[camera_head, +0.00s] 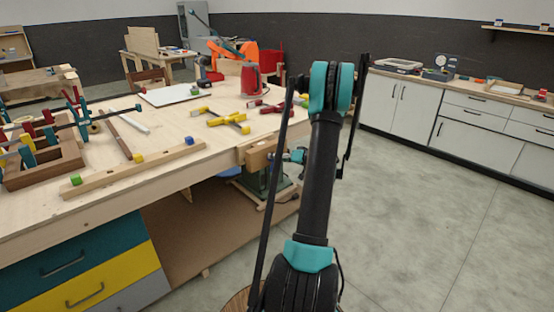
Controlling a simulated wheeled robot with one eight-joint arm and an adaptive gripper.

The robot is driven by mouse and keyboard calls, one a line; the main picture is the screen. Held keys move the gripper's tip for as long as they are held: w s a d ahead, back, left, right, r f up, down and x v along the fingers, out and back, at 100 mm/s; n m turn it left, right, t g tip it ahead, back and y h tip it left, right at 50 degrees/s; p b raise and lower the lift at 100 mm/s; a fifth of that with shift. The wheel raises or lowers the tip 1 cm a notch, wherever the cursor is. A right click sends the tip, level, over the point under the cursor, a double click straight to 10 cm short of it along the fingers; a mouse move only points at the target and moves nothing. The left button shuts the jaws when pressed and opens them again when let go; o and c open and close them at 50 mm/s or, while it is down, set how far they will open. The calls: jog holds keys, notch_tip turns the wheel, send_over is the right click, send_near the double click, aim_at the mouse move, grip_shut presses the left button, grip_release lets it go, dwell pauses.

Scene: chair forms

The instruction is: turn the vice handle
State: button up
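A wooden vice (260,154) is fixed at the right end of the large workbench, its pale jaw block level with the bench top. I cannot make out its handle, which may be hidden behind my arm. My arm rises through the middle of the camera_head view and covers the space just right of the vice. A small teal and dark piece (297,156) shows beside the vice, at the left of my arm. It seems to be the end of my arm at my gripper, but the fingers are hidden. I cannot see whether they are open or touch anything.
The workbench (200,165) carries yellow clamps (228,120), red clamps (272,107), a red tool (251,80) and a long wooden bar (135,168). A green machine (263,181) stands below the vice. White cabinets (410,105) line the right wall. The grey floor at right is clear.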

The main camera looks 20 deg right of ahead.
jog(key=shift+o, duration=0.8)
jog(key=v, duration=1.2)
